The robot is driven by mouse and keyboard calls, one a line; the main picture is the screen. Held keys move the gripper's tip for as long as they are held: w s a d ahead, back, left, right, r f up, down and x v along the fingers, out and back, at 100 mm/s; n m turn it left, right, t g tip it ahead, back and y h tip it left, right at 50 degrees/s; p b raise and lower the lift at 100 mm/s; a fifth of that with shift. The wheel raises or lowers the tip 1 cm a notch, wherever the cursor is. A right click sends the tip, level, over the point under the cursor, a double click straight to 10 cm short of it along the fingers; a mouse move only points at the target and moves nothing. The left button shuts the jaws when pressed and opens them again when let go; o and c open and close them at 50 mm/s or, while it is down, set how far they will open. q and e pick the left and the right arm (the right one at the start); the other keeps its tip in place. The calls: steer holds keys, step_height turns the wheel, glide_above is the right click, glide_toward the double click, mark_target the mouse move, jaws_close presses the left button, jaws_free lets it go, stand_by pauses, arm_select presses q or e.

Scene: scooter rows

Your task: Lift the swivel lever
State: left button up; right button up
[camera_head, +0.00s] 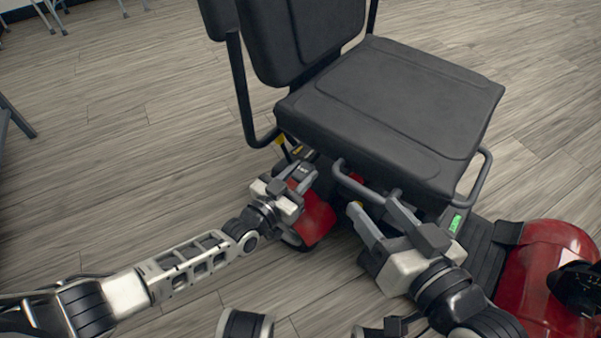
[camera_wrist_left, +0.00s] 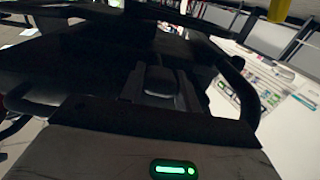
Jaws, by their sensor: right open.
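The scooter's black seat (camera_head: 400,100) fills the upper middle of the head view. A small yellow-marked part (camera_head: 280,139), perhaps the swivel lever, shows by the seat's near left corner. A yellow piece (camera_wrist_left: 280,10) also shows at the top right of the left wrist view. My left gripper (camera_head: 302,172) is just below that corner; its grip and any contact are unclear. My right gripper (camera_head: 377,215) is open below the seat's front edge, beside a grey curved bar (camera_head: 358,185). The seat's underside is dark in the left wrist view.
The red scooter body (camera_head: 545,270) lies at the lower right, with a red part (camera_head: 318,218) under the seat. A black armrest tube (camera_head: 240,90) drops beside the backrest. Wood floor (camera_head: 130,170) is clear at left. Chair legs (camera_head: 50,18) stand at the far left.

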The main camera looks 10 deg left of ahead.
mark_target(299, 174)
arm_select(q)
jaws_close()
steer(key=shift+r+p, duration=0.2)
steer(key=shift+p, duration=0.15)
steer(key=shift+r+p, duration=0.4)
steer(key=shift+p, duration=0.3)
steer(key=r+g+p, duration=0.1)
steer(key=p, duration=0.2)
steer(key=shift+r+y+p, duration=0.35)
steer(key=shift+y+p, duration=0.05)
steer(key=shift+r, duration=0.35)
arm_select(e)
steer(key=shift+s+d+f+n+g+h, duration=0.1)
steer(key=shift+d+f+g+h, duration=0.25)
steer(key=shift+f, duration=0.2)
steer(key=shift+w+d+f+n+g+h, duration=0.1)
steer(key=shift+d+f+g+h, duration=0.15)
steer(key=shift+f+g+h, duration=0.3)
steer(key=shift+s+d+f+n+g+h, duration=0.1)
steer(key=shift+d+f+g+h, duration=0.15)
steer(key=shift+f, duration=0.35)
arm_select(q)
steer(key=o, duration=0.7)
jaws_free()
steer(key=shift+s+f, duration=0.1)
arm_select(e)
steer(key=shift+r, duration=0.1)
